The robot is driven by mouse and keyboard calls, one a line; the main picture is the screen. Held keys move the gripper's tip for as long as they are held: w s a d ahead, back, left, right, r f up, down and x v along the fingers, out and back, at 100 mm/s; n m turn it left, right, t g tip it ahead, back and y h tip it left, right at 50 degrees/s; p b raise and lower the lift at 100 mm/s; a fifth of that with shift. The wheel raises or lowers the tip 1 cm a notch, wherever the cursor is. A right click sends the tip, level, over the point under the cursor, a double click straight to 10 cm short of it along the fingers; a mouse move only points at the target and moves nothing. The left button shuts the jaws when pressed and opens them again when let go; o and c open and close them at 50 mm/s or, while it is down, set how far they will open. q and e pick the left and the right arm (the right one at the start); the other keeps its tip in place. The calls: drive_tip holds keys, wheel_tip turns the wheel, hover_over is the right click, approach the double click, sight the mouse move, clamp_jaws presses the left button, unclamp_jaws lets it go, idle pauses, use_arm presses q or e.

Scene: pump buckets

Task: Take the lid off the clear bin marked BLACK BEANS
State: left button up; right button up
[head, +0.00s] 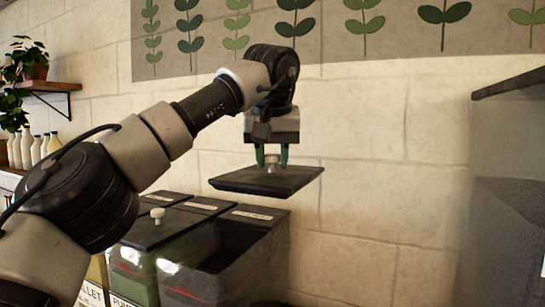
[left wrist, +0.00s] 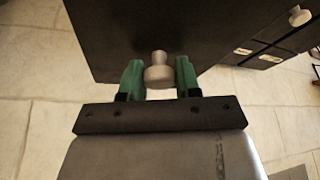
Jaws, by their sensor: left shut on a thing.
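My left gripper (head: 272,160) is shut on the pale knob of a flat dark lid (head: 240,180) and holds it in the air. In the left wrist view, the green fingers (left wrist: 158,78) stand on both sides of the knob (left wrist: 158,68), with the dark lid (left wrist: 110,45) beyond. Below the lid in the head view is a clear bin (head: 270,258) with an open top and a dark inside. Its front lettering is not readable here, so I cannot confirm its mark. The lid is clear of the bin. My right gripper is not in view.
Beside the open bin stand more bins, one with a dark lid and pale knob (head: 157,213). Several bottles (head: 38,148) and a shelf with a plant (head: 35,72) are at the left. A large grey object (head: 510,210) stands at the right edge. The wall is behind.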

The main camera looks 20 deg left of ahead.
use_arm(q)
drive_tip(key=shift+r, duration=1.25)
drive_tip(key=shift+f, duration=0.1)
